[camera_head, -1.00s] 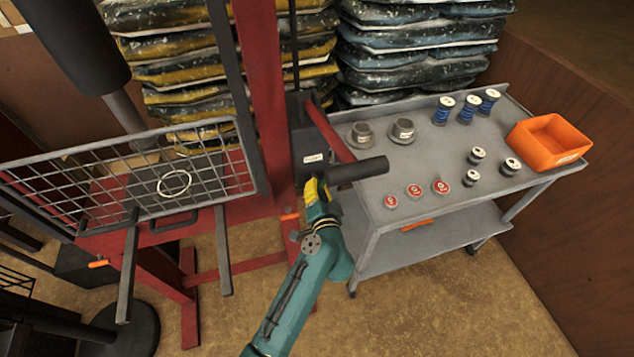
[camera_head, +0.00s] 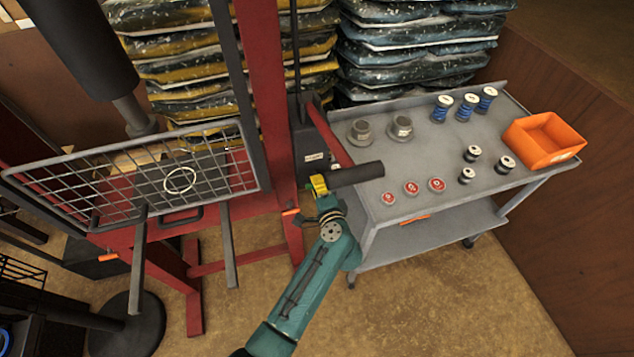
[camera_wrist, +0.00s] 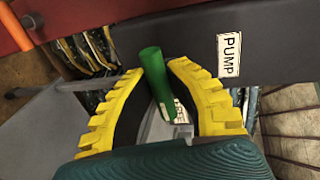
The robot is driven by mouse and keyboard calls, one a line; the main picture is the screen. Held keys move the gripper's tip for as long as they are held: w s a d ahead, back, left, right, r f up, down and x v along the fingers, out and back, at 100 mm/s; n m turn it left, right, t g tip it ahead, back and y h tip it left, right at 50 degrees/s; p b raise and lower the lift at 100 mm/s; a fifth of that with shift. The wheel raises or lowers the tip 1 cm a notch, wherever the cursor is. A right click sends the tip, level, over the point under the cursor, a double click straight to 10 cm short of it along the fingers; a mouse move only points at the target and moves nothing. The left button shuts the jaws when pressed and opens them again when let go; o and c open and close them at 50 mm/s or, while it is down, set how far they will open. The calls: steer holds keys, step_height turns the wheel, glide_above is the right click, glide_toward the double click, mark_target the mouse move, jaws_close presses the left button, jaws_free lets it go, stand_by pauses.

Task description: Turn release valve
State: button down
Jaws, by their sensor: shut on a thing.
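The black pump unit (camera_head: 312,145) stands beside the red press frame; its PUMP label shows in the wrist view (camera_wrist: 230,55). A green cylinder (camera_wrist: 153,70), apparently the release valve's handle, stands in front of it. My gripper (camera_head: 319,184) is at the pump's lower front, just left of the black grip (camera_head: 356,174) of the red pump lever (camera_head: 331,137). In the wrist view its yellow fingers (camera_wrist: 160,80) lie either side of the green cylinder, shut on it. The cylinder's lower end is partly hidden by my gripper.
A grey cart (camera_head: 410,155) stands close on the right, holding spools, red-topped parts, grey fittings and an orange bin (camera_head: 543,140). A mesh guard (camera_head: 100,190) and red frame (camera_head: 265,110) are on the left. Stacked bags (camera_head: 420,50) are behind. Floor in front is open.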

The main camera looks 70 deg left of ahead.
steer(key=shift+f, duration=0.15)
steer(key=c, duration=1)
jaws_free()
steer(key=v, duration=1.2)
steer(key=shift+w, duration=0.1)
